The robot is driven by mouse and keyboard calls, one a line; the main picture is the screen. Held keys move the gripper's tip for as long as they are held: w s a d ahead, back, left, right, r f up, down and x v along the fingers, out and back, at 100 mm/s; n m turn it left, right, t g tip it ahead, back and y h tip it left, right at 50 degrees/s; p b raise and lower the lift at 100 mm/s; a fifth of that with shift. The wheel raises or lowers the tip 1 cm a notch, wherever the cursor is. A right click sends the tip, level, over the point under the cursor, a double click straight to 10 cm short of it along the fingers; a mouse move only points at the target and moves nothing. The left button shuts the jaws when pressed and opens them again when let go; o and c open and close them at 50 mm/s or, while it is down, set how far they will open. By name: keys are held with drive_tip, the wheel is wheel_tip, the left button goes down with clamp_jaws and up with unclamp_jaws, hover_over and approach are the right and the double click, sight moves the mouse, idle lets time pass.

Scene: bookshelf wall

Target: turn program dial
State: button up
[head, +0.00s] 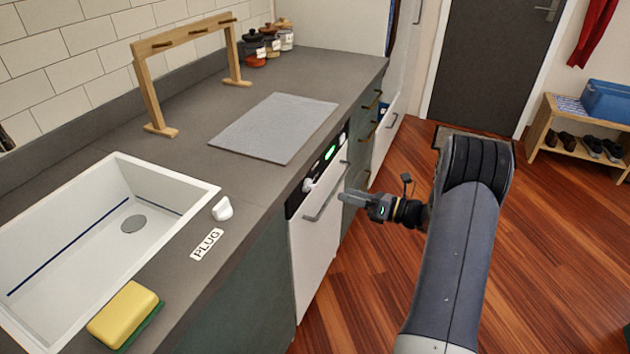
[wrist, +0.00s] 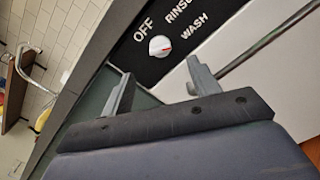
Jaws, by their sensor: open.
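The program dial (wrist: 160,46) is a white round knob with a red mark, on a black panel lettered OFF, RINSE and WASH in the wrist view. In the head view the dial (head: 308,184) sits at the left of the panel on the white dishwasher (head: 313,240) front. My gripper (head: 345,197) is in front of the dishwasher, near its handle. In the wrist view my gripper (wrist: 158,88) is open and empty, its fingers spread below the dial in the picture and apart from it.
The dishwasher's bar handle (head: 327,192) sticks out just below the panel, close to my gripper. The counter edge overhangs above. A sink (head: 190,213), a sponge (head: 125,312) and a grey mat (head: 272,128) are on the counter. The wooden floor (head: 345,315) is clear.

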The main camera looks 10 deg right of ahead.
sight(315, 186)
drive_tip(key=x, duration=1)
drive_tip(key=shift+s, duration=0.1)
drive_tip(key=shift+c, duration=0.6)
drive_tip(key=c, duration=0.9)
drive_tip(key=shift+o, duration=0.2)
